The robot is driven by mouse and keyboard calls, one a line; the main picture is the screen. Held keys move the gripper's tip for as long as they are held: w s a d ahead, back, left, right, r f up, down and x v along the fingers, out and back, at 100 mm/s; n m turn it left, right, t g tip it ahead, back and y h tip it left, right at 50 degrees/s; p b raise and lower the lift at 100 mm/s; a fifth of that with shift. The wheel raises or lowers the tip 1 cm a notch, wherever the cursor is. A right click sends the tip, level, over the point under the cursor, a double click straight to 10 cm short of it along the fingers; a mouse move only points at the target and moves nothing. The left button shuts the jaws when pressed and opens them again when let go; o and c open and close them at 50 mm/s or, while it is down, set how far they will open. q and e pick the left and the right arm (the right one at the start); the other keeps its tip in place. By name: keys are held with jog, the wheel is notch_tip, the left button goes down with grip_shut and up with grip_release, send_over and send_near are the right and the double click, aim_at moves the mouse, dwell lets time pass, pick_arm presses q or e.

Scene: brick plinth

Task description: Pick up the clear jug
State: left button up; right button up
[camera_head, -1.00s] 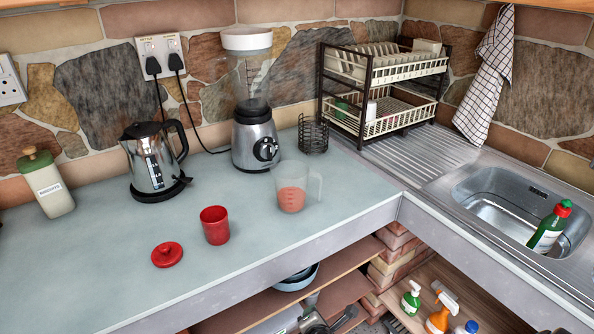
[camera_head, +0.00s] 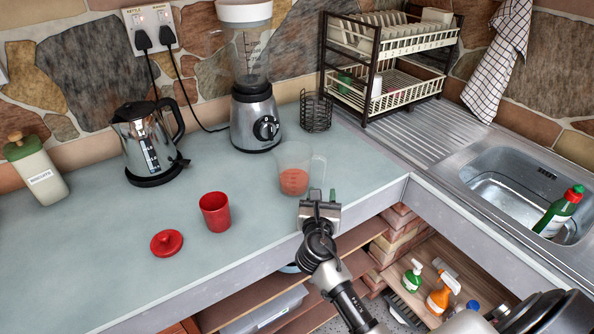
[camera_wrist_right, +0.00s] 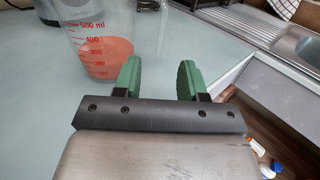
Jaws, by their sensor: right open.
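The clear jug (camera_head: 294,170) stands upright on the worktop, with orange-red contents low inside and its handle on the right. My right gripper (camera_head: 324,194) is at the worktop's front edge, just in front of the jug and a little to its right. In the right wrist view, the jug (camera_wrist_right: 105,38) with red measuring marks stands beyond and left of the fingers. The green fingertips of my right gripper (camera_wrist_right: 160,78) are apart with nothing between them. The jug's handle is not clear in that view. My left gripper does not show.
A red cup (camera_head: 215,212) and a red lid (camera_head: 167,243) are left of the jug. A blender (camera_head: 255,120) and a wire holder (camera_head: 316,112) stand behind it. A kettle (camera_head: 146,145) is further left. The sink (camera_head: 500,180) is at the right.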

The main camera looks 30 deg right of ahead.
aim_at(324, 177)
jog(key=x, duration=0.9)
jog(key=shift+d+f, duration=0.1)
jog(key=shift+f, duration=0.05)
jog(key=shift+c, duration=0.3)
grip_shut()
jog(key=shift+s, duration=0.1)
